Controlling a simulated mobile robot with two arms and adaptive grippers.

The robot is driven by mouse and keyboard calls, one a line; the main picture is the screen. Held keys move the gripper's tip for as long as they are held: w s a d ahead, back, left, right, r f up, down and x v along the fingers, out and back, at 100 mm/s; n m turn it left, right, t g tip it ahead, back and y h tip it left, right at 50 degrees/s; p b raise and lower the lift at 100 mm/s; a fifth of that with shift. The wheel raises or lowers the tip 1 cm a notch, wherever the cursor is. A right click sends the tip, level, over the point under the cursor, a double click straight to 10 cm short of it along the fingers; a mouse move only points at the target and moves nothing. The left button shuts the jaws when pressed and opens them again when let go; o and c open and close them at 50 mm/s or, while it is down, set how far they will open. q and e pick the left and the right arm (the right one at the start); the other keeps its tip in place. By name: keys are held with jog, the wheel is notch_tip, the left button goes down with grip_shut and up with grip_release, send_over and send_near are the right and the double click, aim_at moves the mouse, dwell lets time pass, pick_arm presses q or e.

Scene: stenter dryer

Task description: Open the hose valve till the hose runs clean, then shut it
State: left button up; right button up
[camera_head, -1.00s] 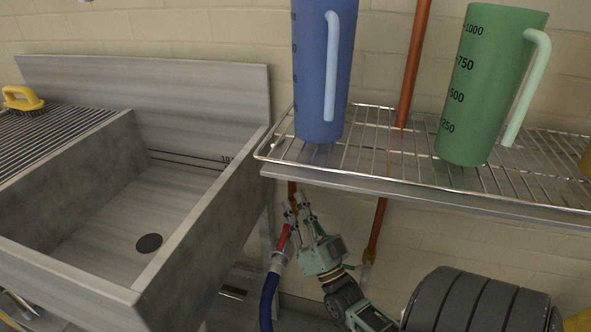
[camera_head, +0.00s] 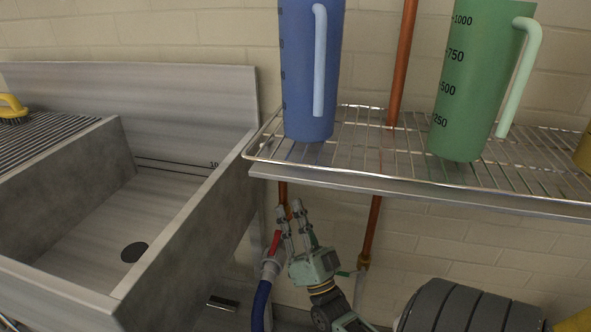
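The hose valve's red lever (camera_head: 275,243) shows below the wire shelf, beside the sink's right side. A blue hose (camera_head: 260,303) runs down from its grey fitting (camera_head: 271,266). A copper pipe (camera_head: 283,193) comes down behind the shelf edge to the valve. My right gripper (camera_head: 289,208) is just right of the red lever, its two fingers pointing up and apart, with nothing seen held. Some copper-coloured fitting shows behind the fingers. Whether a finger touches the valve, I cannot tell. The hose's lower end is out of view, and no water is visible. My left gripper is not in view.
The wire shelf (camera_head: 375,183) overhangs my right gripper and carries a blue jug (camera_head: 308,80) and a green jug (camera_head: 472,90). The steel sink (camera_head: 180,245) stands at left with a dark drain (camera_head: 134,252).

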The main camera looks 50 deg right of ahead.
jog(key=v, duration=1.2)
